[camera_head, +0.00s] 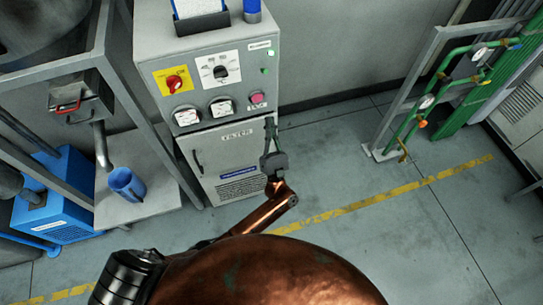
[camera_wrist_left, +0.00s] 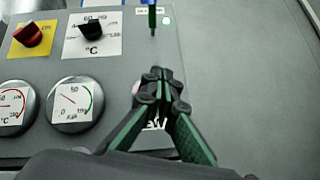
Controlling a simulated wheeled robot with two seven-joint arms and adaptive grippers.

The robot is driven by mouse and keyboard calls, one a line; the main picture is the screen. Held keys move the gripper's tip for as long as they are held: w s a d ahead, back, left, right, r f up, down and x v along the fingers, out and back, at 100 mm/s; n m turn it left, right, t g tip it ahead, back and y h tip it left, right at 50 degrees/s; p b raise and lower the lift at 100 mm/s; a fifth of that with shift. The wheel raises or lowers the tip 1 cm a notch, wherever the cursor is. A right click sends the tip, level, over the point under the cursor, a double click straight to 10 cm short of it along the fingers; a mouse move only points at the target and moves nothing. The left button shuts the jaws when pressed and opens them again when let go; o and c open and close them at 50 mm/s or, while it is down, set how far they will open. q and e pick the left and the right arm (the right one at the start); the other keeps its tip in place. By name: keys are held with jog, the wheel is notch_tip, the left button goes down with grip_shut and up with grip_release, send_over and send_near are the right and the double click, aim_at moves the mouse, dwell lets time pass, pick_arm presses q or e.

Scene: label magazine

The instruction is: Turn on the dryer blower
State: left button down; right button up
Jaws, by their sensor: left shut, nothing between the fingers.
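The grey dryer cabinet (camera_head: 210,60) stands against the wall, with a control panel on its upper front. The panel has a red knob on a yellow plate (camera_head: 174,84), a black °C dial (camera_head: 220,72), two round gauges, a pink button (camera_head: 257,98) and a small green part (camera_head: 264,71). My left gripper (camera_head: 270,124) is shut and empty in front of the panel's lower right. In the left wrist view, its closed fingertips (camera_wrist_left: 160,76) overlap the pink button, mostly hiding it. Contact cannot be told.
A filter door with a handle (camera_head: 198,160) is below the panel. A grey frame (camera_head: 125,75) and a blue cup (camera_head: 126,183) are at left. Green pipes with gauges (camera_head: 427,100) stand at right. The floor between is clear.

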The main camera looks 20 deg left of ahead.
pick_arm(q)
notch_tip(320, 180, down, 22)
jog(key=m+g+h, duration=0.3)
jog(key=m+h, duration=0.9)
jog(key=m, duration=0.6)
jog(key=shift+r+h+p, duration=0.2)
jog(key=shift+h+p, duration=0.1)
jog(key=shift+h, duration=0.1)
jog(key=shift+w+d, duration=0.1)
